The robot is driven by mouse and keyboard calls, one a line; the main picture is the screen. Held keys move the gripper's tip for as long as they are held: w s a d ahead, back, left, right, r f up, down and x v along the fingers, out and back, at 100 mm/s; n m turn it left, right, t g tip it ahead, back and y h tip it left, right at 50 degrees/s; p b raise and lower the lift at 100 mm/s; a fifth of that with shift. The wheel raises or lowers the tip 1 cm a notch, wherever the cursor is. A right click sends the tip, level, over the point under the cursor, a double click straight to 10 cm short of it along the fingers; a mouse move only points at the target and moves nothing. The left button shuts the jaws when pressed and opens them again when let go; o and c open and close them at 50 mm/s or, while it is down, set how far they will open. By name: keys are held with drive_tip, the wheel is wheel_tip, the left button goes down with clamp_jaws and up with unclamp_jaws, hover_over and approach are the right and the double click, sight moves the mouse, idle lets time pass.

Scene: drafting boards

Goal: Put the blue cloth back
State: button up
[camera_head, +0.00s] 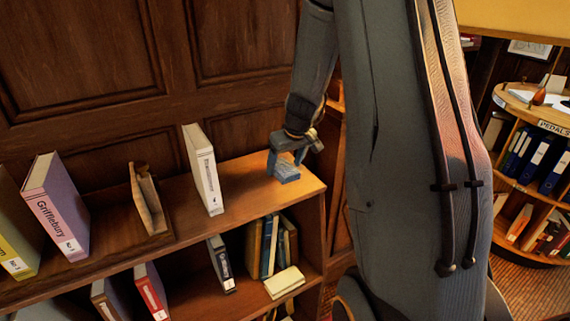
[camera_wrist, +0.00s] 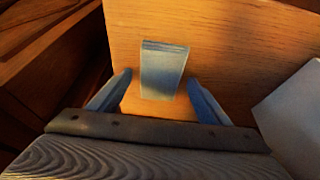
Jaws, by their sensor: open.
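The blue cloth (camera_wrist: 164,68), a folded pale blue block, lies on the wooden top of the bookcase near its right end. It also shows in the head view (camera_head: 286,174), partly covered by my gripper. My gripper (camera_head: 286,164) is just above the cloth, pointing down. In the wrist view, its two blue fingers (camera_wrist: 160,80) are apart, one on each side of the cloth, with a gap visible on both sides. How far the fingertips are above the wood is hard to tell.
A white book (camera_head: 203,170) stands left of the cloth on the bookcase top (camera_head: 248,197). Further left are a wooden bookend (camera_head: 148,198) and a purple book (camera_head: 57,207). Panelled wood rises behind. A curved bookcase (camera_head: 533,190) stands at the right.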

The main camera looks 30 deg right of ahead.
drive_tip(key=shift+r, duration=0.1)
drive_tip(key=shift+r, duration=0.25)
drive_tip(key=b+v, duration=0.3)
drive_tip(key=v, duration=0.8)
drive_tip(key=s+a+f+g+b, duration=0.1)
drive_tip(key=s+a+f, duration=0.4)
drive_tip(key=s+a, duration=0.3)
drive_tip(key=s+a+f+g, duration=0.2)
drive_tip(key=s+a+f, duration=0.4)
drive_tip(key=s+a, duration=0.3)
drive_tip(key=shift+s+a+b, duration=0.25)
drive_tip(key=shift+s+b, duration=0.15)
